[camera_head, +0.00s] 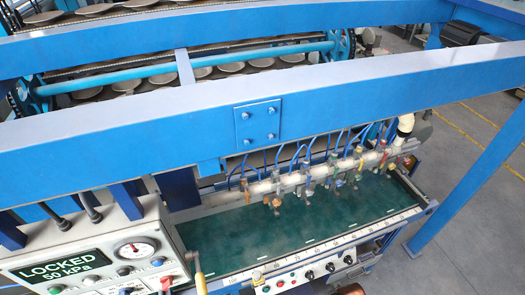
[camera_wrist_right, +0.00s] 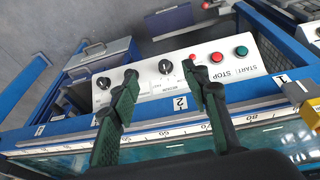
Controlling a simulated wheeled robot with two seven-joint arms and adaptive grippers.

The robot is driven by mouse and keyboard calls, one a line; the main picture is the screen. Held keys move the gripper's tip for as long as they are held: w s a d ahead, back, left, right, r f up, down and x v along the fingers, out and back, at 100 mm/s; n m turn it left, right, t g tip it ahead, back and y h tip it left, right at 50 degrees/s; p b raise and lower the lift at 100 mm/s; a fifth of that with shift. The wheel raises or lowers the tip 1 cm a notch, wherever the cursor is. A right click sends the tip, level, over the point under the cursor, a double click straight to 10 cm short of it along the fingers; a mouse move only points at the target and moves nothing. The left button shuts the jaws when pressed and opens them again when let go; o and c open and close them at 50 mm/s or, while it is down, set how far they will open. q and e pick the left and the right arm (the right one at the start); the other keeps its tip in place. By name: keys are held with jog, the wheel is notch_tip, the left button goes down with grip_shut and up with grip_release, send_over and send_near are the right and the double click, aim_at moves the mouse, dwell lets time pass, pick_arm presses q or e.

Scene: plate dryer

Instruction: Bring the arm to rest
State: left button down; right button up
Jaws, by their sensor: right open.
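My right gripper (camera_wrist_right: 161,75) shows in the right wrist view with its two dark green fingers spread apart and nothing between them. Its fingers lie in front of a white control panel (camera_wrist_right: 150,90) with black knobs, a red STOP button (camera_wrist_right: 217,57) and a green START button (camera_wrist_right: 242,51). I cannot tell whether the fingers touch the panel. In the head view a small dark shape shows at the bottom edge; I cannot tell if it is part of my arm. My left gripper is in neither view.
Blue beams (camera_head: 330,95) cross the head view. A control box (camera_head: 95,255) at lower left reads LOCKED 50 kPa. A green bed (camera_head: 250,235) lies under a row of nozzles (camera_head: 310,180). Bare grey floor (camera_head: 470,220) is at the right.

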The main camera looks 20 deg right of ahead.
jog(key=s+a+f+g+b, duration=0.1)
jog(key=s+f+b, duration=0.2)
jog(key=f, duration=1.2)
jog(key=s+f+b, duration=0.2)
jog(key=f+b, duration=0.1)
jog(key=f, duration=1.2)
jog(key=s+f+n+g+b, duration=0.1)
jog(key=s+f+b, duration=0.4)
jog(key=s+f, duration=1.2)
notch_tip(320, 180, down, 3)
jog(key=shift+s+r+y, duration=0.1)
jog(key=shift+s+y, duration=0.2)
jog(key=shift+s, duration=0.3)
jog(key=shift+c, duration=0.4)
